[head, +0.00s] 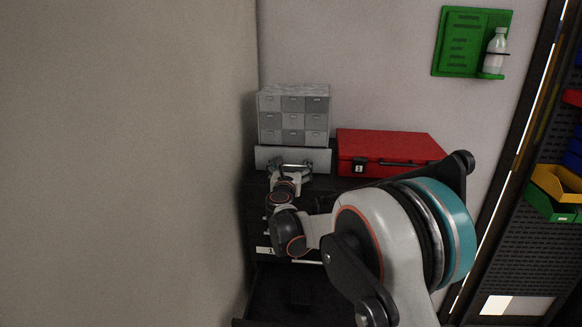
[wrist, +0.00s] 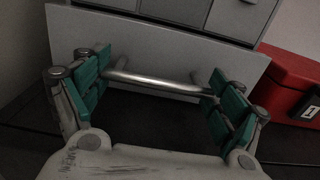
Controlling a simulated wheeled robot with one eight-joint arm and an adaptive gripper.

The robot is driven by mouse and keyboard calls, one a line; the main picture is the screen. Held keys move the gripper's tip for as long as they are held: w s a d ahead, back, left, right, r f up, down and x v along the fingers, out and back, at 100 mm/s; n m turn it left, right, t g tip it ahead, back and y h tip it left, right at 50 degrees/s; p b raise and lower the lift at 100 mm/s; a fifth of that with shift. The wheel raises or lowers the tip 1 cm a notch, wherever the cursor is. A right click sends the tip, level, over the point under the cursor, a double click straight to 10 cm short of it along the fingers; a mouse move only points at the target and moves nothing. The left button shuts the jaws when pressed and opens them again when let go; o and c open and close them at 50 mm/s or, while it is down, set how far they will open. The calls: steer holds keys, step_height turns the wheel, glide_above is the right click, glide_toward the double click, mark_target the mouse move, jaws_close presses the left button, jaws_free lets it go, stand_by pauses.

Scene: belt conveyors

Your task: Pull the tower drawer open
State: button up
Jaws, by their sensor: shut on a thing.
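The grey drawer tower (head: 293,104) stands on a dark cabinet against the wall, with rows of small drawers. Below these is a wide, plain drawer front (head: 266,156) with a metal bar handle (wrist: 150,80). This front also shows in the wrist view (wrist: 150,40), wider than the small drawers above; how far it stands out is hard to tell. My gripper (head: 291,168) is at the handle. In the wrist view its green-padded fingers (wrist: 160,92) sit at the two ends of the bar, shut on it lengthwise. My wrist hides part of the front in the head view.
A red case (head: 390,146) sits close right of the tower. The dark cabinet (head: 256,215) below has a low drawer (head: 285,295) standing open. A wall (head: 150,160) bounds the left. A green bottle holder (head: 465,42) and a rack with bins (head: 555,185) are right.

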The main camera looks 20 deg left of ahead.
steer(key=shift+s, duration=0.35)
steer(key=b+v, duration=0.4)
steer(key=v, duration=0.9)
steer(key=shift+s, duration=0.4)
steer(key=o, duration=1.3)
steer(key=shift+o, duration=0.2)
steer(key=v, duration=1.2)
